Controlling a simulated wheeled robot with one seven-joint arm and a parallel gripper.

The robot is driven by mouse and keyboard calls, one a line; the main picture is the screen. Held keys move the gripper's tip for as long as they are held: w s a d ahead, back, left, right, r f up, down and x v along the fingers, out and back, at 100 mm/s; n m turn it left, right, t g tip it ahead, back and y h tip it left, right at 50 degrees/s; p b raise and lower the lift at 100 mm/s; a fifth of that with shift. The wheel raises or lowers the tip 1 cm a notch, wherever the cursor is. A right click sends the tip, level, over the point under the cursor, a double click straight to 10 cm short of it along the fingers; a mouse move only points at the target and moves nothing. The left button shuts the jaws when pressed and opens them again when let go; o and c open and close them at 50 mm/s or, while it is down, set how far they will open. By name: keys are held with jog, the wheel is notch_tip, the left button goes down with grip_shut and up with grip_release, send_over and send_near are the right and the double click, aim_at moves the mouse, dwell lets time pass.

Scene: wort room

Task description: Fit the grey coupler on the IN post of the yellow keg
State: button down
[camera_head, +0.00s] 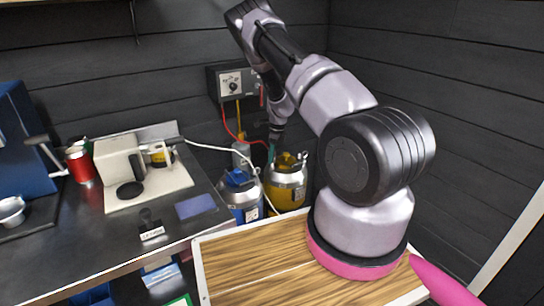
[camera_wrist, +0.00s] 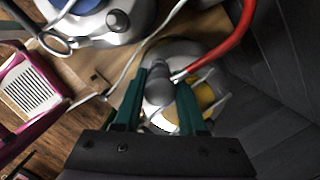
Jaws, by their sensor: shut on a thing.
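My gripper (camera_wrist: 166,88) has green fingers shut on the grey coupler (camera_wrist: 158,88), from which a red hose (camera_wrist: 222,57) runs up to the right. The coupler is over the yellow keg's top. My gripper hides the post below it, so I cannot tell whether the coupler touches the post. In the head view my gripper (camera_head: 275,138) is small, above the keg.
The blue keg (camera_head: 240,190) stands close on the left; a white hose (camera_head: 210,148) runs across behind it. A wall box (camera_head: 232,84) with a dial hangs above. The counter (camera_head: 90,235) holds a white machine, red cup and stamp.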

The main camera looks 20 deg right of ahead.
jog(key=shift+f, duration=1.3)
dwell(0.9)
grip_release()
dwell(0.4)
jog(key=shift+r, duration=3.5)
